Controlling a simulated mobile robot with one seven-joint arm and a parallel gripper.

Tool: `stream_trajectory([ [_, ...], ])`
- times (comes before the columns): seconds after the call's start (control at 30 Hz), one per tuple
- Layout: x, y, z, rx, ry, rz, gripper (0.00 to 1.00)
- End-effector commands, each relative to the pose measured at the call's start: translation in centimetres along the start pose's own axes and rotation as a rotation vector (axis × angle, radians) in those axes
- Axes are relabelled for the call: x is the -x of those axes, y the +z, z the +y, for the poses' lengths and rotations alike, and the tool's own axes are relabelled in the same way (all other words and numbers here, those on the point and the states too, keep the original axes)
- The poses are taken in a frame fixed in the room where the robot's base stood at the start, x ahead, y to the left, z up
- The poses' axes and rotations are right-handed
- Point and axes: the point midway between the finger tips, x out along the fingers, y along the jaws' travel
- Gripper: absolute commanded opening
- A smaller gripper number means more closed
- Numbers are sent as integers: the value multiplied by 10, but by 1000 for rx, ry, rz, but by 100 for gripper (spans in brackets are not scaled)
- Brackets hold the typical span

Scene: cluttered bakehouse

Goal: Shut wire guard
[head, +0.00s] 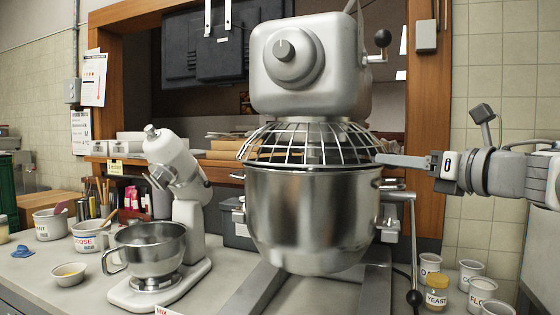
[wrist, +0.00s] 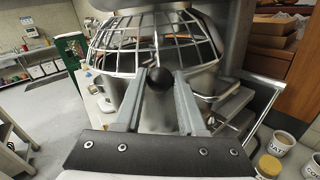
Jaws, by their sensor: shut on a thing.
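The wire guard (head: 303,145) is a cage of metal bars between the big mixer's head (head: 311,65) and its steel bowl (head: 312,215). In the head view, bars span the front, just above the bowl rim. In the wrist view, the guard (wrist: 124,42) arches across the top, with the bowl below it. My gripper (head: 381,160) reaches in from the right at the guard's right edge. In the wrist view, my gripper (wrist: 161,82) is shut on a round black knob (wrist: 162,79) at the guard's edge. The fingers hide part of the bowl.
A smaller stand mixer (head: 175,165) with a steel bowl (head: 147,247) stands to the left. A lever handle (head: 413,297) hangs beside the big bowl. White tubs and a yeast jar (head: 436,292) crowd the counter at the lower right. An orange-wood frame (head: 424,120) stands behind.

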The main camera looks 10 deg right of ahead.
Motion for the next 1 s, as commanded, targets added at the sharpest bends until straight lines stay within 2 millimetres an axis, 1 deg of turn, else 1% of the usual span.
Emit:
stream_trajectory([
  [0.03, 0, -1, -8, 0, -12, 5, 0],
  [0.2, 1, 1, -15, -1, -2, 4, 0],
  [0.7, 4, 6, -17, 0, 1, -4, 0],
  [0.73, 4, 6, -17, 0, 0, -4, 45],
  [0.87, 4, 6, -17, 0, 1, -3, 68],
  [1.0, 4, 5, -16, 0, 4, -3, 68],
])
